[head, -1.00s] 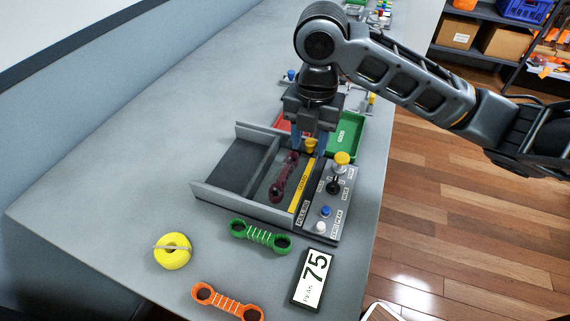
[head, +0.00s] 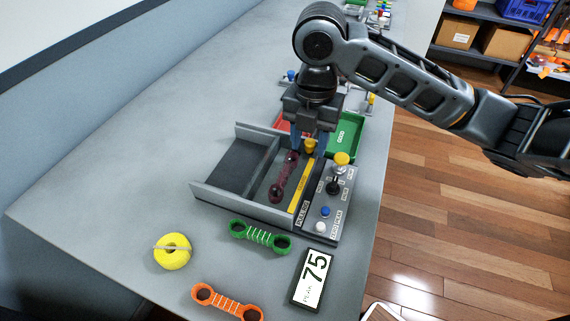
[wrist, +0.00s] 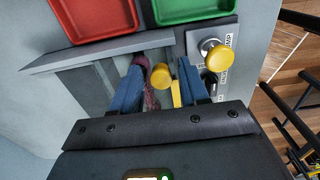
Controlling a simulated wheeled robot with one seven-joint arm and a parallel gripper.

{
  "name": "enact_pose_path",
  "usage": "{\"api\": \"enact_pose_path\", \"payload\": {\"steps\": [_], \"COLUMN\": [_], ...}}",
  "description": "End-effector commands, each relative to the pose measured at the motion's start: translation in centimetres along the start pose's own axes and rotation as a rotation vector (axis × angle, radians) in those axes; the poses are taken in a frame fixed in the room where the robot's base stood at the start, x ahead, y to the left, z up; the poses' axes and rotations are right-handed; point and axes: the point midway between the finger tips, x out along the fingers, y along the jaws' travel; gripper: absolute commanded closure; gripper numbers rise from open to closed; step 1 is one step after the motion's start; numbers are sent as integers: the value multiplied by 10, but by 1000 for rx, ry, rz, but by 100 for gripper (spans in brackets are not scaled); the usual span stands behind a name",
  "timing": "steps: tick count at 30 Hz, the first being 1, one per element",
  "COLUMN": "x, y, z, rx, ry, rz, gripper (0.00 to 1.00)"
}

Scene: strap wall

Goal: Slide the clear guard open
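The clear guard (head: 268,188) lies over the right part of the grey tester's bed, with a yellow edge strip (head: 301,187) along its right side. A dark purple strap (head: 283,178) shows through it. A yellow knob (head: 310,146) stands at the far end of the strip; it also shows in the wrist view (wrist: 161,76). My gripper (head: 309,146) points down over that knob. In the wrist view its blue fingers (wrist: 160,88) are apart, one on each side of the knob, with a gap visible. Contact with the knob cannot be made out.
A control panel with a yellow-topped lever (head: 341,159) and buttons stands right of the guard. Green (head: 346,138) and red (wrist: 93,18) trays lie behind. A green strap (head: 260,237), orange strap (head: 228,302), yellow roll (head: 172,251) and display reading 75 (head: 312,278) lie in front.

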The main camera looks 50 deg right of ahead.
Motion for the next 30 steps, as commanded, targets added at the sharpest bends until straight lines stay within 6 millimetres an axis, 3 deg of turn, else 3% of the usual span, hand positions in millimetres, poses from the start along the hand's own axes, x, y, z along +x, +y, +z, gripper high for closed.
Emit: {"api": "enact_pose_path", "payload": {"steps": [2,21,30], "x": [2,-55,-56], "y": [-2,0,0], "z": [-2,-1,-1], "rx": [3,-1,-1], "ry": [6,2,2], "rz": [-16,-7,-6], "gripper": [57,57,60]}}
